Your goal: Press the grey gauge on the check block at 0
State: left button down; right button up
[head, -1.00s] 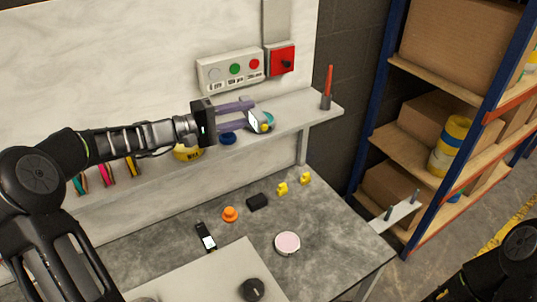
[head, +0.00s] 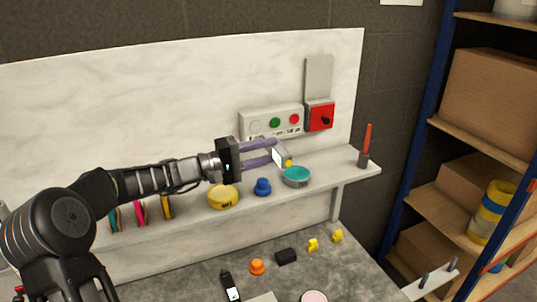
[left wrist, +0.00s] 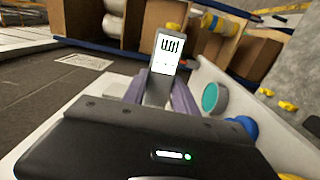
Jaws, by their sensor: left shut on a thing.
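My left gripper (head: 276,154) is shut on a small grey gauge (head: 278,158) with a white face, held above the shelf just left of and above a teal-topped round tin (head: 296,178). In the left wrist view the gauge (left wrist: 163,68) stands up between the purple fingers (left wrist: 160,95), its white face showing black marks. A yellow bit (head: 288,163) shows beside the gauge's lower end. I cannot tell for sure which thing is the check block; a small black block (head: 286,257) lies on the grey table. My right gripper is not in view.
The shelf (head: 340,172) also holds a blue knob-like piece (head: 263,187), a yellow tin (head: 223,197) and a red upright rod (head: 366,145). A button panel (head: 270,123) and red switch box (head: 319,116) are on the wall behind. Orange and yellow pieces and a dark device (head: 229,287) lie on the table.

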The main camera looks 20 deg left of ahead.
pick_arm(q)
jog(key=w+a+p, duration=0.1)
jog(key=w+a, duration=0.2)
jog(key=shift+a, duration=0.1)
jog(key=shift+s+b, duration=0.1)
jog(key=shift+b, duration=0.4)
dwell(0.8)
jog(key=shift+w+a, duration=0.7)
jog(key=shift+a, duration=0.05)
dwell(1.4)
dwell(0.8)
